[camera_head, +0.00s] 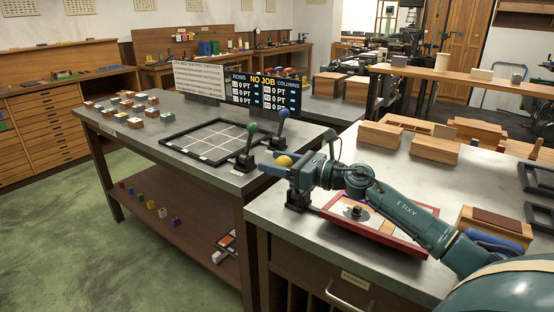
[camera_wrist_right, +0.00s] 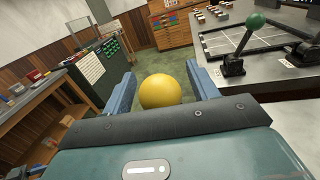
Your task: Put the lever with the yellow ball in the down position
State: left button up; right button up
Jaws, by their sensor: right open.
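The yellow ball (camera_head: 284,161) of the lever shows just beyond my right gripper (camera_head: 273,168) in the head view. The lever's black base (camera_head: 298,198) stands at the near-left corner of the right table. My gripper hides most of the stem, so its tilt is hard to tell. In the right wrist view the yellow ball (camera_wrist_right: 160,91) lies between the two blue fingers of my right gripper (camera_wrist_right: 161,76). The gripper is open, with a visible gap on each side of the ball. My left gripper is not in view.
A green-ball lever (camera_head: 251,140) and a blue-ball lever (camera_head: 282,125) stand on the neighbouring table, beside a black grid frame (camera_head: 205,141). A red-edged tray (camera_head: 372,232) lies under my right arm. Wooden boxes (camera_head: 435,149) stand farther back.

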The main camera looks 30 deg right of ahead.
jog(key=shift+c, duration=0.6)
grip_shut()
